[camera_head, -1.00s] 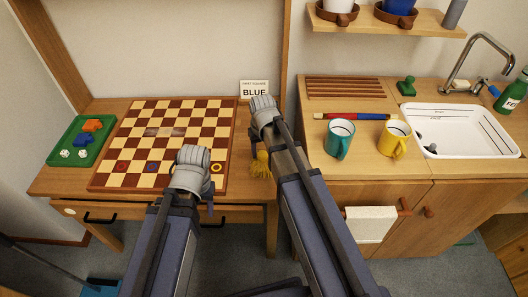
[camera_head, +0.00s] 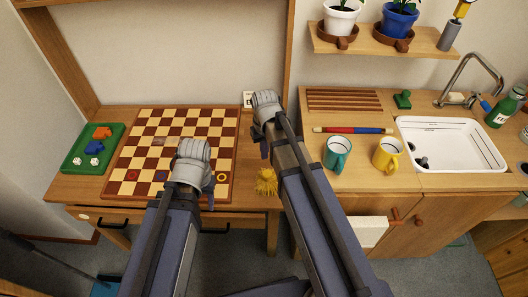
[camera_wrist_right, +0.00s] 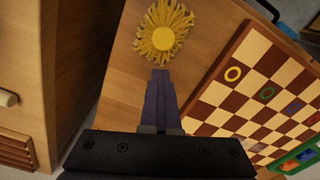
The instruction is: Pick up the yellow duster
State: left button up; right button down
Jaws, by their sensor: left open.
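The yellow duster (camera_head: 266,182) is a fringed yellow tuft on the wooden tabletop, right of the checkerboard, partly behind my right arm. In the right wrist view the duster (camera_wrist_right: 165,32) shows whole, with a round yellow middle, just beyond the fingertips. My right gripper (camera_head: 264,148) is above the tabletop, behind the duster in the head view. In the wrist view its fingers (camera_wrist_right: 160,78) lie together, with nothing seen between them and apart from the duster. My left gripper (camera_head: 208,194) is open over the near edge of the checkerboard, with its fingers mostly hidden.
The checkerboard (camera_head: 150,145) with coloured rings fills most of the table. A green tray (camera_head: 112,134) is at its left. On the right counter stand a teal mug (camera_head: 338,153), a yellow mug (camera_head: 388,154) and a white sink (camera_head: 455,150). A small sign (camera_head: 248,99) stands behind my right gripper.

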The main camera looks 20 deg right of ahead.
jog(key=c, duration=1.4)
grip_release()
jog(key=shift+d, duration=0.1)
jog(key=o, duration=0.5)
jog(key=shift+s+a, duration=0.1)
jog(key=shift+a, duration=0.3)
jog(key=o, duration=0.5)
jog(key=shift+s+a, duration=0.15)
jog(key=shift+s, duration=0.05)
jog(key=shift+c, duration=0.2)
jog(key=shift+o, duration=0.6)
pick_arm(q)
jog(key=shift+s+a, duration=0.15)
jog(key=shift+s, duration=0.25)
pick_arm(e)
jog(key=shift+w, duration=0.1)
pick_arm(q)
jog(key=shift+r, duration=0.15)
pick_arm(e)
jog(key=shift+d+r, duration=0.15)
jog(key=shift+d, duration=0.1)
